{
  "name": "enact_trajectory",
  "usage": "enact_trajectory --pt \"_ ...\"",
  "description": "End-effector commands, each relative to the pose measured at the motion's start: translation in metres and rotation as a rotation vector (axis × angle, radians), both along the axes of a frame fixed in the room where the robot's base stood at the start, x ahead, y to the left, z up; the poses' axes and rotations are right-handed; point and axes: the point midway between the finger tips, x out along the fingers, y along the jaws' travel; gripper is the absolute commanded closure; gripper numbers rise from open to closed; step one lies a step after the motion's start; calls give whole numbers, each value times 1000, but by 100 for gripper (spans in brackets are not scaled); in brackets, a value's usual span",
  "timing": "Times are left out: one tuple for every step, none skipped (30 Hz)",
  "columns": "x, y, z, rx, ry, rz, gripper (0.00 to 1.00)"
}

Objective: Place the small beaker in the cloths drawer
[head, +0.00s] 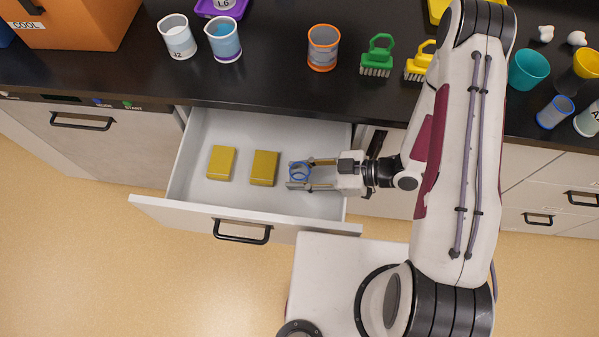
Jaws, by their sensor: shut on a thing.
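The cloths drawer (233,201) is pulled open below the dark counter. Two yellow folded cloths, a left one (221,163) and a right one (264,168), lie on its floor. My gripper (299,174) reaches in from the right, over the right part of the drawer. It is shut on a small clear beaker with a blue rim (300,170), to the right of the right cloth. From above, I cannot tell whether the beaker touches the drawer floor.
The drawer's front panel (170,211) and right wall are close to my gripper. On the counter (275,88) stand several beakers, including an orange-rimmed one (323,48), and a green brush (377,56). An orange box (75,22) is at far left. The drawer's left part has bare floor.

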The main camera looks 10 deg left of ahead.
Motion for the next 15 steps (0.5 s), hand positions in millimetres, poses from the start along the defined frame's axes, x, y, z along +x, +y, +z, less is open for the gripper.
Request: enact_trajectory --pt "-1 -1 -8 -17 1 3 81" --pt "-1 -1 -8 -17 1 3 67" --pt "-1 -1 -8 -18 1 3 57" --pt "-1 -1 -8 -18 1 3 53" --pt "-1 -1 -9 -18 1 3 53" --pt "0 -1 -9 -18 1 2 53" --pt "0 -1 -9 -18 1 2 53" --pt "0 -1 -9 -18 0 2 53" --pt "0 -1 -9 -18 0 1 53" --pt "0 -1 -9 -19 -1 2 53" --pt "0 -1 -9 -19 -1 2 53" --pt "1 -1 -9 -19 -1 2 53" --pt "1 -1 -9 -19 -2 2 53" --pt "1 -1 -9 -19 -2 2 53" --pt "1 -1 -9 -19 -2 2 53"
